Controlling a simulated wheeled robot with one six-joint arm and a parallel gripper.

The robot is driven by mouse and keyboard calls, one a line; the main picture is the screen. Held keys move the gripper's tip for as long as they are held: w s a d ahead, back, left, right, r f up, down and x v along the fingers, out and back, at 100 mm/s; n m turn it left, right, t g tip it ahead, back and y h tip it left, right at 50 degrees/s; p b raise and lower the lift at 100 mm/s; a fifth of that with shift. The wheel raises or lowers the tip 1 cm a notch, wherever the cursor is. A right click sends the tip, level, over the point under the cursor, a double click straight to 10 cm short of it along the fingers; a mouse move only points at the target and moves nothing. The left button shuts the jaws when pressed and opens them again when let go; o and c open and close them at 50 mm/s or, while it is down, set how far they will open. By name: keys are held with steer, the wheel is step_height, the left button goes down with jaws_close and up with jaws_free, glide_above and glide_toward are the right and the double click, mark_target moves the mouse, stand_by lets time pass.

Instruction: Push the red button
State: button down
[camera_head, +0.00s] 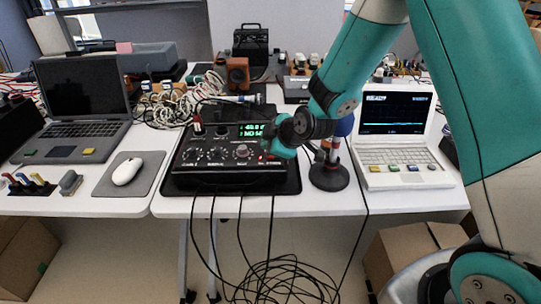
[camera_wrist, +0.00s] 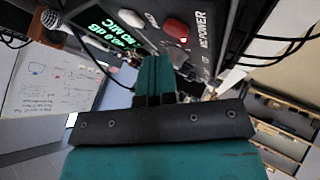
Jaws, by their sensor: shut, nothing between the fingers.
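The black audio box (camera_head: 222,168) stands on a dark mat on the white table, with knobs and a green lit display. In the wrist view its panel (camera_wrist: 197,62) carries the label "MIC POWER" and a small red light. The red button (camera_wrist: 176,28) shows there as a rounded red cap on the panel. My gripper (camera_head: 284,151) is over the box's right end and covers that part in the head view, where I cannot make out the button. In the wrist view my gripper (camera_wrist: 153,58) is shut and empty, its tips just short of the button; contact cannot be told.
A microphone on a stand (camera_head: 328,172) is close right of the box. A white laptop (camera_head: 405,158) is further right; a mouse (camera_head: 126,171) and dark laptop (camera_head: 75,110) are left. Coiled cables (camera_head: 180,105) lie behind. Black cables hang over the front edge.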

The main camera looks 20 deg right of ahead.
steer(key=shift+f, duration=0.35)
steer(key=shift+f+b, duration=0.5)
steer(key=shift+b, duration=0.25)
stand_by(0.3)
steer(key=shift+r, duration=0.1)
steer(key=shift+r+p, duration=0.6)
steer(key=shift+r, duration=0.3)
steer(key=shift+r+p, duration=1.95)
steer(key=shift+r, duration=1.05)
